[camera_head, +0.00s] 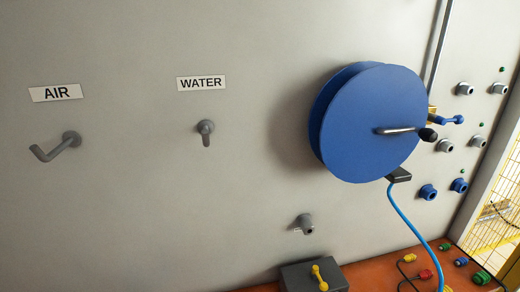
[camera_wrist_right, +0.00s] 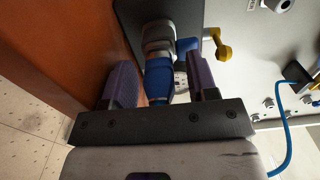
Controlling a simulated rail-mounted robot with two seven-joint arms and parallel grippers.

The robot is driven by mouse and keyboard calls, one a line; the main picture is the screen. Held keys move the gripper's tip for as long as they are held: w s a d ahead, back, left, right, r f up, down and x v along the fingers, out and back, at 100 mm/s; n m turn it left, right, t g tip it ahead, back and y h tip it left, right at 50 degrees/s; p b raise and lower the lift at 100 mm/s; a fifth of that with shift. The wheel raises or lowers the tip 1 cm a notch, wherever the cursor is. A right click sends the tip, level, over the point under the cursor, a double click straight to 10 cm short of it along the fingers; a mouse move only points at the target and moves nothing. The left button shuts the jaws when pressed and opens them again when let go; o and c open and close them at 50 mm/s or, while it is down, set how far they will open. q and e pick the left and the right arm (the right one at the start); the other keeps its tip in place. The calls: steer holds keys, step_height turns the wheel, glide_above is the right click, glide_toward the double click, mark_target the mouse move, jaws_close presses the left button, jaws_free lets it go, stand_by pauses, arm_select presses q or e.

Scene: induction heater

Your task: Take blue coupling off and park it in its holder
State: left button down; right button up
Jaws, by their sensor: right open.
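In the right wrist view, a blue coupling (camera_wrist_right: 158,80) sits on a grey fitting (camera_wrist_right: 157,38) that comes out of the panel. My right gripper (camera_wrist_right: 161,76) is open, with its two purple-grey fingers on either side of the coupling. I see a gap at the right finger; whether the left finger touches cannot be told. A second blue part (camera_wrist_right: 187,47) lies just right of the coupling. I cannot tell which part is the coupling's holder. Neither gripper shows in the head view.
A yellow lever (camera_wrist_right: 224,44) is close to the right finger. In the head view, a large blue reel (camera_head: 370,125) with a crank (camera_head: 400,131) stands out from the grey panel. A light blue hose (camera_head: 405,217) hangs below it. Several couplings lie on the orange surface (camera_head: 385,272).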

steer(key=shift+c, duration=0.2)
jaws_close()
steer(key=shift+s, duration=0.1)
steer(key=shift+s, duration=0.15)
steer(key=shift+s+d+p, duration=0.2)
steer(key=shift+s+p, duration=0.2)
steer(key=shift+s, duration=0.15)
steer(key=shift+p+v, duration=0.95)
steer(key=shift+v, duration=1.2)
